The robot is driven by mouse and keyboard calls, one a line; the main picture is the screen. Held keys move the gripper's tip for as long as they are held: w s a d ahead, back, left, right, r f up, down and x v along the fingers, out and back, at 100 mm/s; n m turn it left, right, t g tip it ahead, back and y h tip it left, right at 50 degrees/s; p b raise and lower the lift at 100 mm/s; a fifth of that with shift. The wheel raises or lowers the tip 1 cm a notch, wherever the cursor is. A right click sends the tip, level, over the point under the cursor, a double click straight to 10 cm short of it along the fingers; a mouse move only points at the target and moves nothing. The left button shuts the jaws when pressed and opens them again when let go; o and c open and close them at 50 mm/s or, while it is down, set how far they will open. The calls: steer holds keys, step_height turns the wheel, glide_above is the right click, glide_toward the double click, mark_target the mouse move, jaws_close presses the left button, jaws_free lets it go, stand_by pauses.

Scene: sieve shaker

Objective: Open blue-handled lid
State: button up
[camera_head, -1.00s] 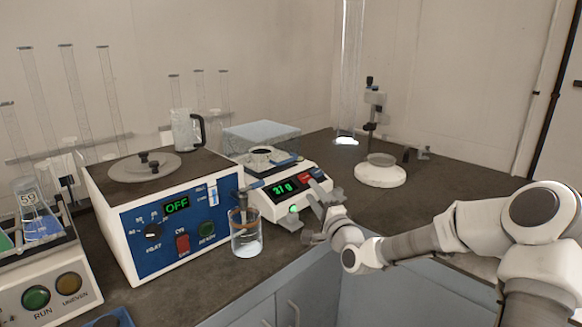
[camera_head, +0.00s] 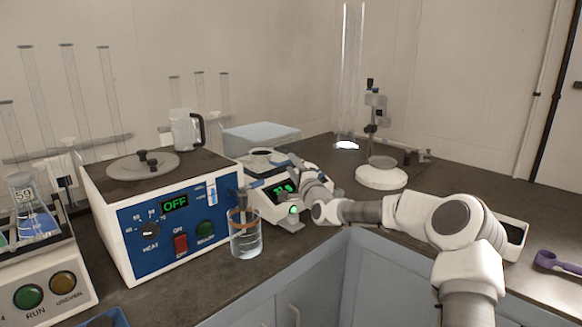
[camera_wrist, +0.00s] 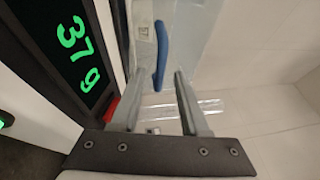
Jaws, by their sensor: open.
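The blue handle (camera_wrist: 162,52) shows in the wrist view as a curved bar on the clear lid. Its lower end lies between my fingertips in the picture. My gripper (camera_wrist: 159,76) is open, with one finger on each side of the handle; I cannot tell whether they touch it. In the head view, my gripper (camera_head: 298,166) is over the front right of the white balance (camera_head: 258,203), partly covering its display and the handle. The box-shaped cover (camera_head: 260,137) stands at the back of the balance and looks closed.
The water bath (camera_head: 180,225), reading OFF, stands left of the balance. A glass beaker (camera_head: 245,240) stands close in front of the balance. A white stand (camera_head: 381,178) is behind to the right, near a tall clear tube (camera_head: 349,80). The counter between the stand and the balance is mostly clear.

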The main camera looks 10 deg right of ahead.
steer(key=shift+w+a+r, duration=0.1)
steer(key=shift+w+a, duration=0.05)
steer(key=shift+w, duration=0.55)
jaws_close()
stand_by(1.1)
